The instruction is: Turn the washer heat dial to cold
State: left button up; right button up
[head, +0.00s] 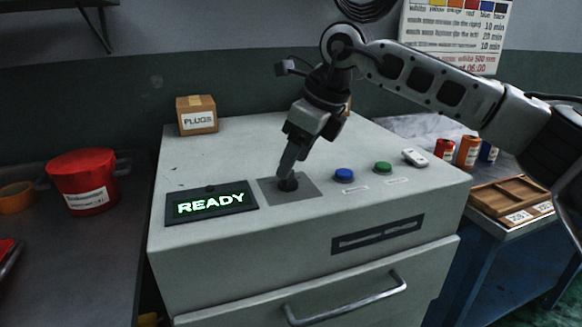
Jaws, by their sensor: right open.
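A pale grey machine (215,255) stands in the middle of the head view, with a lit display reading READY (210,203) on its sloped top. Right of the display is a grey square plate (310,191) with a small dark round control (288,185) on it. My right gripper (289,170) points down at this control. Its fingertips overlap the control in the picture and hide part of it; I cannot tell whether they touch. No dial marked for heat or cold can be made out. My left gripper is not in view.
A blue button (344,175), a green button (383,167) and a small white object (414,158) lie right of the plate. A PLUGS box (197,115) sits at the back left. A red pot (84,182) stands left; cans and a wooden tray (510,196) are right.

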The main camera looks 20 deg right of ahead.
aim_at(288, 180)
jog(key=shift+x, duration=1.3)
jog(key=c, duration=1)
